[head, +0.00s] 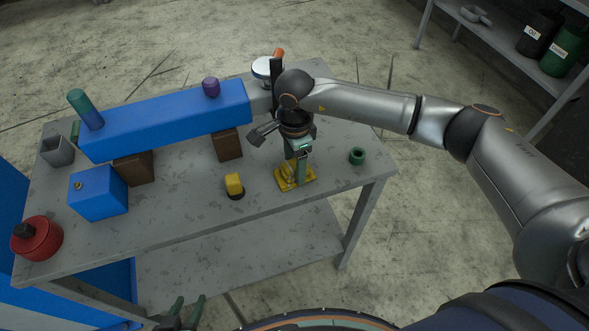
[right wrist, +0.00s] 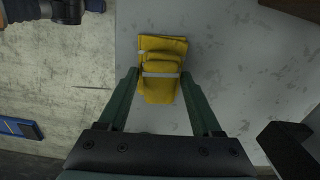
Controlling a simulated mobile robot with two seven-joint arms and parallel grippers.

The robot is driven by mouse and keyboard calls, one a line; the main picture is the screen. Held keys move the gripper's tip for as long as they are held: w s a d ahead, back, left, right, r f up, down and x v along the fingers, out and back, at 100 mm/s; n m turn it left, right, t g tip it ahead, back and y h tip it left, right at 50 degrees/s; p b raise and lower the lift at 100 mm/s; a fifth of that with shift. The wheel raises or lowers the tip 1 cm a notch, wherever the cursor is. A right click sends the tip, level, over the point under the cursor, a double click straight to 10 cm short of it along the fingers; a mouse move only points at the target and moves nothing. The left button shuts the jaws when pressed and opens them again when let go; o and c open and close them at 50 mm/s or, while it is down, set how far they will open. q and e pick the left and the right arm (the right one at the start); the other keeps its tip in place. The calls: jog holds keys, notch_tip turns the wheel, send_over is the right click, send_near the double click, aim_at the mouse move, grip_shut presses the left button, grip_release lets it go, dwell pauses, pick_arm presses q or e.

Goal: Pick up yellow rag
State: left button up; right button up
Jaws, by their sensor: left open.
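The yellow rag (head: 283,184) lies folded on the grey workbench, right of centre in the head view. In the right wrist view the rag (right wrist: 162,62) is yellow with pale bands. My right gripper (head: 298,172) is over the rag, pointing down. In the right wrist view my right gripper (right wrist: 160,76) is open, with one green finger at each side of the rag's near part. I cannot tell whether the fingers touch it. My left gripper (head: 185,304) is open and empty at the bottom of the head view, in front of the workbench.
The workbench (head: 185,208) also holds a small yellow item (head: 234,183) on a dark base, a green ring (head: 357,156), a long blue block (head: 165,120) on brown supports, a blue box (head: 98,192) and a red canister (head: 37,238). A shelf (head: 500,32) stands at the upper right.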

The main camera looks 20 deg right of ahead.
grip_shut()
dwell(0.3)
jog(key=shift+r, duration=0.15)
jog(key=shift+r+b, duration=0.3)
jog(key=shift+r, duration=0.3)
jog(key=s+a+r+b, duration=0.3)
jog(key=s+a+r, duration=0.5)
jog(key=s+r, duration=0.3)
jog(key=shift+s+r, duration=0.2)
jog(key=shift+r, duration=0.15)
jog(key=shift+a, duration=0.1)
